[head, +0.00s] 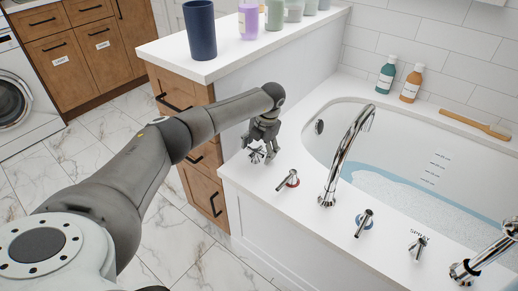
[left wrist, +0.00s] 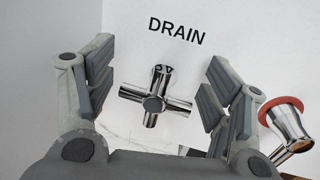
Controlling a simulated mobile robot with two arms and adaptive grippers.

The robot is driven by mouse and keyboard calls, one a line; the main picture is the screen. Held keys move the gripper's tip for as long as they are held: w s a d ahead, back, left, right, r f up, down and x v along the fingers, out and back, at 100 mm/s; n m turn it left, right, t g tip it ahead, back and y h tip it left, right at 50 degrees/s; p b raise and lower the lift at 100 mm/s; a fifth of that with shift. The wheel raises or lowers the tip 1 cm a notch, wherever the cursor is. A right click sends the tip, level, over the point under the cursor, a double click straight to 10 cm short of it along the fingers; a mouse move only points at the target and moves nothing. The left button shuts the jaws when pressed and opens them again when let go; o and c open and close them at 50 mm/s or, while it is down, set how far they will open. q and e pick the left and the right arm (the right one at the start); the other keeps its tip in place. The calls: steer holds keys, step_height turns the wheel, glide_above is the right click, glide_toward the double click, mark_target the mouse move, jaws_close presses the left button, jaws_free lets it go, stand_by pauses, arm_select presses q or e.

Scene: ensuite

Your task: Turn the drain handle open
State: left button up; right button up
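The drain handle (left wrist: 153,103) is a chrome cross-shaped knob below the black word DRAIN (left wrist: 177,31) on the white tub deck. It also shows in the head view (head: 257,155), partly hidden under my left gripper (head: 264,136). In the left wrist view my left gripper (left wrist: 155,88) is open, with one finger on each side of the handle and visible gaps to both. I cannot tell whether the fingers are level with the knob. My right gripper is not in view.
A chrome lever with a red ring (head: 289,180) stands just right of the drain handle. The curved faucet (head: 345,155), a blue-ringed lever (head: 364,222) and a spray knob (head: 418,247) stand farther along the deck. A white-topped cabinet (head: 225,50) rises behind my gripper.

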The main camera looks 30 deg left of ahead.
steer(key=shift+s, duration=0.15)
arm_select(q)
steer(key=shift+r, duration=0.1)
step_height(320, 180, up, 12)
steer(key=d, duration=0.2)
steer(key=shift+d+f, duration=0.2)
steer(key=shift+s+f, duration=0.1)
steer(key=shift+s, duration=0.05)
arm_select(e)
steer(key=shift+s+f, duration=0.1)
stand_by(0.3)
